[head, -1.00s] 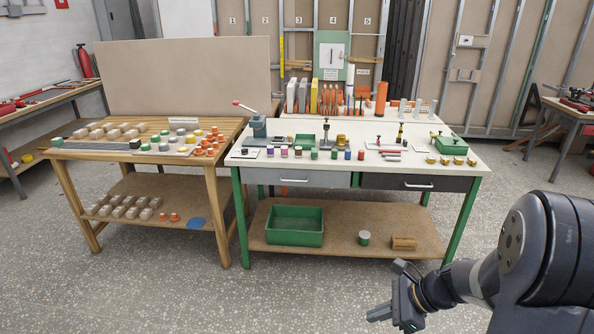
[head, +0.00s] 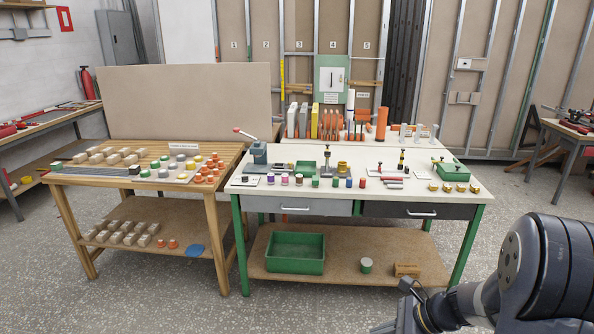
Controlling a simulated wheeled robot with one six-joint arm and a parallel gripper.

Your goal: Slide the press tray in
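A grey-green lever press (head: 259,158) with a red-tipped handle stands at the left end of the white-topped workbench (head: 400,199). A small flat light piece with a dark spot (head: 245,181) lies in front of it; I cannot tell whether this is the press tray. A second upright tool (head: 327,162) stands on a dark base mid-bench. My gripper (head: 396,322) is low at the bottom right of the head view, in front of the bench and far from the press. The frame edge cuts it off, so its opening does not show.
A green bin (head: 295,252) sits on the bench's lower shelf. Two drawers, one grey (head: 296,207) and one dark (head: 420,211), are shut. A wooden table (head: 214,188) with blocks and coloured caps stands at left. Small cylinders line the bench's front. The floor ahead is clear.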

